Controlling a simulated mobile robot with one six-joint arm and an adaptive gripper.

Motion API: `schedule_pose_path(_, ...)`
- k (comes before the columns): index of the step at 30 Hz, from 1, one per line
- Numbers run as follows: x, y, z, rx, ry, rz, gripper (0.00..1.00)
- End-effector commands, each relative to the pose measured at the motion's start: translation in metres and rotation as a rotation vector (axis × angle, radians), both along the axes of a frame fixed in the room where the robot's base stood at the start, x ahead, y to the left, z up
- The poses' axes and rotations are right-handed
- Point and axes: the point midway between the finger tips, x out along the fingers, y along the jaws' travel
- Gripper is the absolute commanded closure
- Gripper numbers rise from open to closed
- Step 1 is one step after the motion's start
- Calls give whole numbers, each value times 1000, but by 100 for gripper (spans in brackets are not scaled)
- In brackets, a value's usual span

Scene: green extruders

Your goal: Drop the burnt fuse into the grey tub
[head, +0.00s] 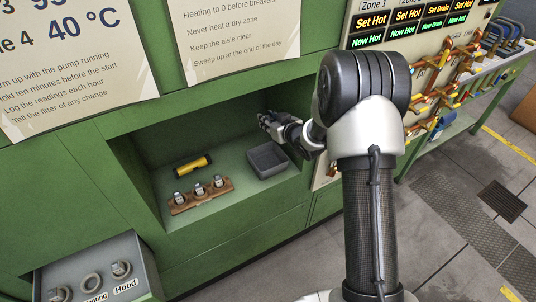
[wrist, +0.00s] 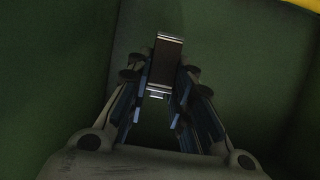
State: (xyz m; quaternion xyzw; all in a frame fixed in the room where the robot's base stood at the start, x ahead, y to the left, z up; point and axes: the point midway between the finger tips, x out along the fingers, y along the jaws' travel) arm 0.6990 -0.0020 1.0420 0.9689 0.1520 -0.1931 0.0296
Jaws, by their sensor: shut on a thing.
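My gripper (head: 280,126) reaches into the green recess from the right, above and behind the grey tub. In the wrist view, my gripper (wrist: 161,82) is shut on a fuse (wrist: 166,62) with a dark brown body and silvery end caps. The fuse sticks out past the fingertips, and its lower end lies between the fingers. The grey tub (head: 268,173) is a square open box on the recess floor at the right. Its visible inside looks empty. The tub does not show in the wrist view.
A wooden rack (head: 203,199) with several small silvery-capped pieces stands near the recess's front edge. A yellow and black cylinder (head: 193,165) lies behind it. Green recess walls close in at the back and left. A grey panel (head: 90,270) with round fittings stands at lower left.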

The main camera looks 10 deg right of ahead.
Motion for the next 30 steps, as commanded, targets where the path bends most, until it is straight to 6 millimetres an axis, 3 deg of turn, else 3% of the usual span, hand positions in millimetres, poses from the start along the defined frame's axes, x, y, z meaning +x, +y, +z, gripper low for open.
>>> schedule_pose_path(1,-1,0,-21,1,6,1,100)
schedule_pose_path(3,-1,0,-40,2,5,0,100)
schedule_pose_path(12,0,0,-111,0,1,2,100)
schedule_pose_path(20,0,0,-130,0,-1,2,100)
schedule_pose_path(27,0,0,-166,0,1,1,100)
schedule_pose_path(30,0,0,-169,0,-2,1,100)
